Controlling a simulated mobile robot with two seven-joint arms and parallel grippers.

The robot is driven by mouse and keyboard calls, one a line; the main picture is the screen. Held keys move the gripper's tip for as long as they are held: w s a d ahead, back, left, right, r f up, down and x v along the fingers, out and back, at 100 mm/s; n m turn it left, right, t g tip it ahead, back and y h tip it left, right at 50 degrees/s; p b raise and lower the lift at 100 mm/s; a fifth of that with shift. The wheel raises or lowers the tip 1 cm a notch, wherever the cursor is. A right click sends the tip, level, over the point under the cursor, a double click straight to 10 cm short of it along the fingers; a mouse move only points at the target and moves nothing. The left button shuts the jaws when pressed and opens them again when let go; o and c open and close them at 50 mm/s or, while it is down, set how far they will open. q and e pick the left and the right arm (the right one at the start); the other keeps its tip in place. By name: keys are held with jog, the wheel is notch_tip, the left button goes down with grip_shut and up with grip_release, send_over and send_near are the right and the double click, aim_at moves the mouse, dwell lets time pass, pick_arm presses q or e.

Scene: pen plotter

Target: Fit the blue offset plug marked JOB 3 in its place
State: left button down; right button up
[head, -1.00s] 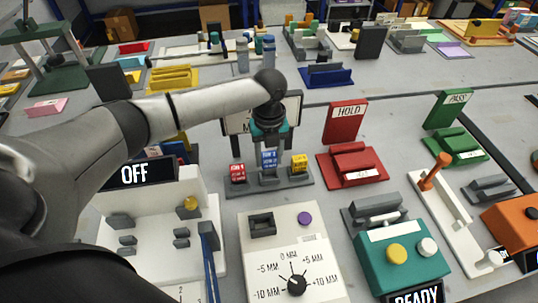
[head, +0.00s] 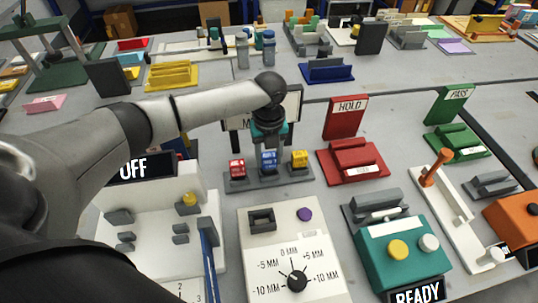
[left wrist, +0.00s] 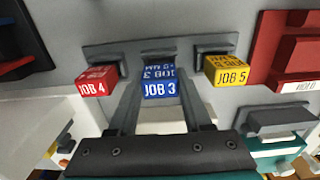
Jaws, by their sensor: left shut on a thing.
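The blue plug marked JOB 3 (head: 268,162) sits in the middle position of a grey rack (head: 240,185). It also shows in the left wrist view (left wrist: 160,89), its label facing the camera. My left gripper (left wrist: 160,103) reaches down from above and is shut on the blue plug, one finger on each side. In the head view the gripper (head: 268,152) is over the rack's middle. The white offset box (head: 285,240) has a dark rectangular socket (head: 262,220), which looks empty, and a dial (head: 297,281) with MM marks. My right gripper is out of view.
A red JOB 4 plug (head: 237,169) and a yellow JOB 5 plug (head: 299,159) stand close on either side. A red HOLD holder (head: 353,165) is to the right, a teal READY box (head: 400,258) at front right, and a white OFF fixture (head: 130,225) at left.

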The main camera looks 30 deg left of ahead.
pick_arm(q)
jog(key=shift+f, duration=0.7)
jog(key=shift+c, duration=1.3)
grip_release()
jog(key=shift+r, duration=0.1)
notch_tip(320, 180, up, 15)
jog(key=p, duration=0.2)
jog(key=shift+p, duration=0.3)
jog(key=shift+r, duration=0.15)
